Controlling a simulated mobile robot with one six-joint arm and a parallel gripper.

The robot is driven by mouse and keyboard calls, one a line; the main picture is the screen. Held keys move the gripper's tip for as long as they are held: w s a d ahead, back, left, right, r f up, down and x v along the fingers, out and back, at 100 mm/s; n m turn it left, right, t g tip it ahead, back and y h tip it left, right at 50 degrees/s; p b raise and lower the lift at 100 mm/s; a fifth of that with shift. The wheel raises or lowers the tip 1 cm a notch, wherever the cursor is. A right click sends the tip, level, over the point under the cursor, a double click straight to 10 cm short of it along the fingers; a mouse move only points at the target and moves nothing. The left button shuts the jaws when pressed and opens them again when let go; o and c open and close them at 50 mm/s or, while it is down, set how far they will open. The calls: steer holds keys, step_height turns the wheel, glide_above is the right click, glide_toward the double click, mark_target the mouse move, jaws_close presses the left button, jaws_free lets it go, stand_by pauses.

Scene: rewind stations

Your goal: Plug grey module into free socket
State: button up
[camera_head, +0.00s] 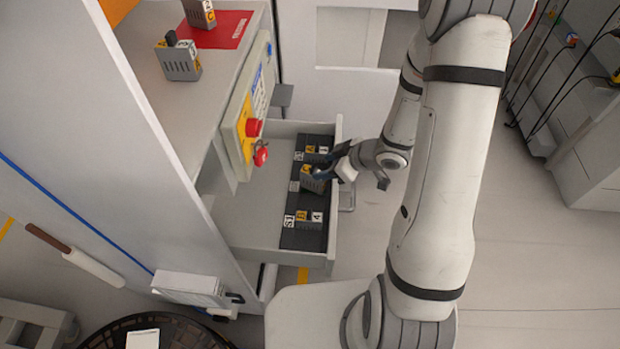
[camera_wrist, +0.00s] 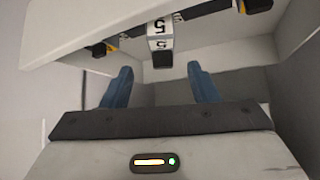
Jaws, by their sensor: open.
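An open drawer (camera_head: 250,243) holds a dark socket strip (camera_head: 299,238) with labelled positions. A grey module (camera_head: 313,182) with a yellow label sits at the strip's middle, partly hidden by my gripper (camera_head: 330,166). Other labelled parts show at the strip's near and far ends. In the wrist view, my blue fingers (camera_wrist: 160,88) stand wide apart. Whether any socket is free is too small to tell.
Two more grey modules, one on the cabinet top (camera_head: 179,63) and one on a red mat (camera_head: 200,14), stand at upper left. A yellow panel with a red button (camera_head: 254,128) juts beside the drawer.

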mark_target(315, 167)
steer(key=b+x, duration=0.1)
steer(key=x, duration=0.6)
steer(key=shift+w+a, duration=0.1)
steer(key=shift+a, duration=0.15)
steer(key=shift+r, duration=0.1)
steer(key=shift+c, duration=0.2)
jaws_close()
